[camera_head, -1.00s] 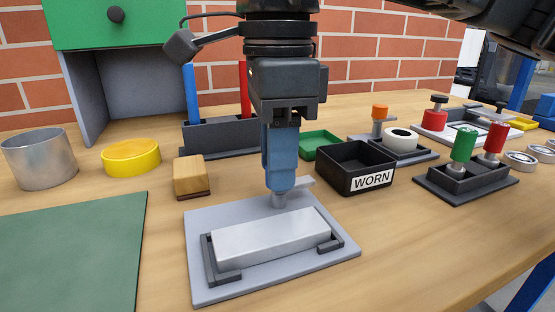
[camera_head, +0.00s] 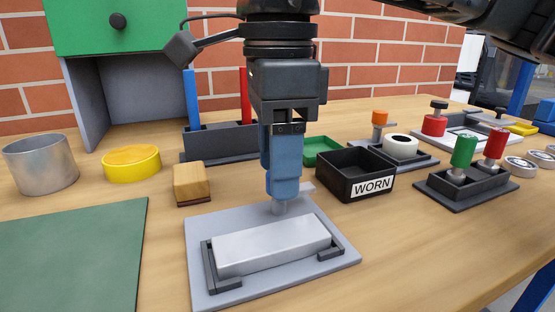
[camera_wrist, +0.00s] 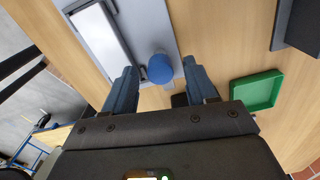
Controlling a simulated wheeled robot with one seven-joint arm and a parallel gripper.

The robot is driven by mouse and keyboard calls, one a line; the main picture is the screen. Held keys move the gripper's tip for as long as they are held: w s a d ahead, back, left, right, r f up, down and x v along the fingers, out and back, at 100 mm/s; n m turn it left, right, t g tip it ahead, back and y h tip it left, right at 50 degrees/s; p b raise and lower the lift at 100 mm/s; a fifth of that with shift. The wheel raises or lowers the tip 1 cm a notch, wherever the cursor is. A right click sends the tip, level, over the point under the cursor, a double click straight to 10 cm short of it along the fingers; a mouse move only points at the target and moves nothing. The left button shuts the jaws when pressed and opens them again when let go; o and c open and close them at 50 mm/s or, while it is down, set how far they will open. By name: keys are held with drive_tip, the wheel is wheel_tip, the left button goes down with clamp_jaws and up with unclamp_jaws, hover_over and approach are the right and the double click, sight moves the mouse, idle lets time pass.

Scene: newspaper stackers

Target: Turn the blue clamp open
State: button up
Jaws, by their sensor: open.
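The blue clamp (camera_wrist: 160,68) shows in the wrist view as a round blue knob beside a pale metal bar (camera_wrist: 100,32). My gripper (camera_wrist: 161,72) is open, with one blue finger on each side of the knob. A small gap shows between the knob and each finger in that view. In the head view my gripper (camera_head: 282,192) points down at the back edge of the grey plate (camera_head: 335,268). Its fingers hide the knob there; only a short grey post (camera_head: 279,208) shows below them. The bar (camera_head: 270,246) lies between dark corner brackets on the plate.
A black WORN bin (camera_head: 354,185) and a green tray (camera_head: 322,157) stand close behind and right. A wooden block (camera_head: 191,184) is just left of the plate. A dark rack (camera_head: 220,143) with blue and red rods stands behind. Bare table lies front right.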

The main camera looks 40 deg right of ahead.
wheel_tip(320, 180, up, 7)
drive_tip(key=shift+r+p, duration=0.2)
drive_tip(key=shift+p, duration=0.5)
